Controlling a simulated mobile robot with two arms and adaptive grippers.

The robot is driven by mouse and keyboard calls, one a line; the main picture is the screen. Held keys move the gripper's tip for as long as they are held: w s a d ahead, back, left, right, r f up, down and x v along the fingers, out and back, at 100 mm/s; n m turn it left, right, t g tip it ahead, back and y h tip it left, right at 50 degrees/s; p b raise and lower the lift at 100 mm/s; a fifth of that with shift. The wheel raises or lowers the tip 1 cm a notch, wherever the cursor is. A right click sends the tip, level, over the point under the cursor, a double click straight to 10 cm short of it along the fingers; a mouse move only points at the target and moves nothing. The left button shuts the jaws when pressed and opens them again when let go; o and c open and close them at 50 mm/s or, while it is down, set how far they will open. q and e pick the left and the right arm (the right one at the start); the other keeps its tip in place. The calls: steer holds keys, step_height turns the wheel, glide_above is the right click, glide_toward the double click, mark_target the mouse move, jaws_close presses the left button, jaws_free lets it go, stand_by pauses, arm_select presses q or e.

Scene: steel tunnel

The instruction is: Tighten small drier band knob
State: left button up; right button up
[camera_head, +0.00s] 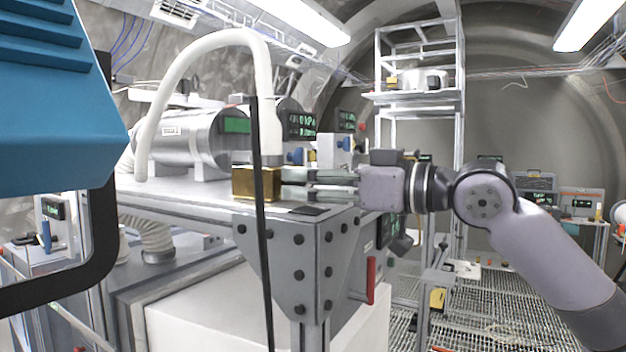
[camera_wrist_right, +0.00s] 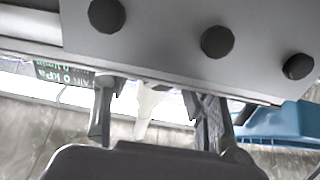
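I cannot single out the small drier band knob with certainty. A blue knob (camera_head: 295,156) shows on the equipment behind my right gripper, and another blue knob (camera_head: 346,143) shows on a white block to its right. A silver cylinder (camera_head: 188,138) with a green display lies on the grey bench. My right gripper (camera_head: 288,183) reaches in from the right over the bench corner, its fingertips close to a brass block (camera_head: 257,184); contact cannot be told. In the right wrist view its two fingers (camera_wrist_right: 155,125) stand apart, with nothing gripped between them. My left gripper is not in view.
A thick white hose (camera_head: 215,42) arches down to the brass block. A bolted bench bracket (camera_head: 308,255) is below the right gripper. A large teal object (camera_head: 60,110) blocks the upper left. A metal shelf (camera_head: 418,97) stands behind; grating floor (camera_head: 500,320) lies at right.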

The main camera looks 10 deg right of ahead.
steer(key=c, duration=1)
steer(key=m, duration=0.5)
steer(key=shift+w+m, duration=0.1)
steer(key=shift+m, duration=0.3)
steer(key=o, duration=1.1)
steer(key=v, duration=1.2)
